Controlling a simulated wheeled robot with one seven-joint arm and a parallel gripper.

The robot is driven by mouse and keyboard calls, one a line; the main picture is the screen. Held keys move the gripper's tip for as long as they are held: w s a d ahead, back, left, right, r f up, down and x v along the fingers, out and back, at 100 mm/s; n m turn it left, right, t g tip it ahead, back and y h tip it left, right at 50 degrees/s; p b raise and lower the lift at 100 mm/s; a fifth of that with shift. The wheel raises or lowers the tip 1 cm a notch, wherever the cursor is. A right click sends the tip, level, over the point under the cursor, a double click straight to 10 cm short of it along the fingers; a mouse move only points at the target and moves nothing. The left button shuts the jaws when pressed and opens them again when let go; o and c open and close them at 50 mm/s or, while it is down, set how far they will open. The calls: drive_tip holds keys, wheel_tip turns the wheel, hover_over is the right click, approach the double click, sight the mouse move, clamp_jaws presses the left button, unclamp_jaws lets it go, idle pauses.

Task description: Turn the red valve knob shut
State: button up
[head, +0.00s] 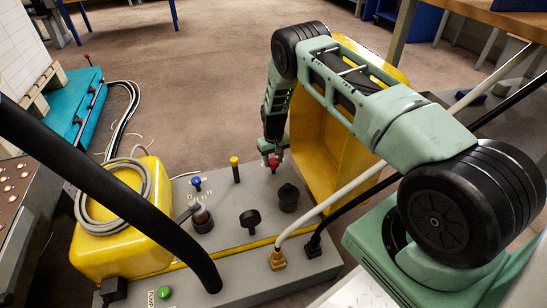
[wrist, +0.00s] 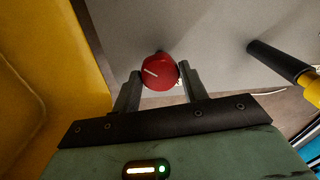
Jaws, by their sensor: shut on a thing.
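The red valve knob (wrist: 158,72) is round with a white line on its face. It sits between the two fingers of my gripper (wrist: 160,80) in the wrist view, with a finger against each side. In the head view the red knob (head: 273,163) shows at the far edge of the grey panel (head: 235,208), below my gripper (head: 270,155), which reaches down to it from above. The white line runs slanted in the wrist view. The knob's base is mostly hidden.
A yellow housing (head: 318,150) stands close right of the knob. A yellow-topped lever (head: 235,168), a blue-topped lever (head: 197,184), black knobs (head: 250,219) and a green button (head: 164,292) are on the panel. Cables (head: 340,199) cross the right. A coiled hose (head: 88,215) lies left.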

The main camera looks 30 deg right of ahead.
sight(273, 161)
drive_tip(key=m+p, duration=0.1)
drive_tip(key=m, duration=0.4)
drive_tip(key=shift+m, duration=0.3)
drive_tip(key=m, duration=0.4)
drive_tip(key=shift+m, duration=0.3)
drive_tip(key=o, duration=1)
wheel_tip(273, 161, up, 17)
drive_tip(key=p, duration=0.6)
drive_tip(key=shift+r+p, duration=0.2)
drive_tip(key=shift+p, duration=0.1)
